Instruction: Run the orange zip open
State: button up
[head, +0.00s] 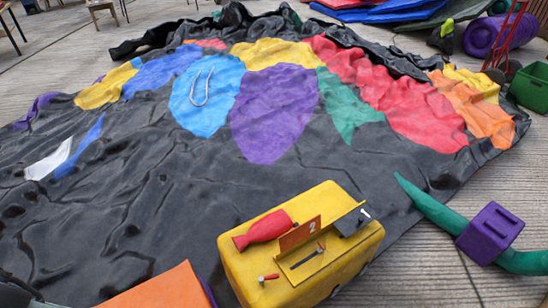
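A large deflated black sheet (120,200) with coloured panels lies crumpled across the floor. I cannot make out an orange zip on it. An orange panel (480,112) shows at its right edge, beside a yellow one. Another flat orange piece (160,292) is cut off by the bottom edge of the picture, and I cannot tell what it is. My gripper is not in view.
A yellow box (300,265) with a red object and small tools on top stands at front centre. A green tube (435,208) with a purple block (489,233) lies at right. A green crate (532,88) and a purple roll (497,35) stand back right. Concrete floor (425,270) is bare at lower right.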

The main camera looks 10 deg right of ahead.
aim_at(321, 249)
jog(key=z, duration=0.75)
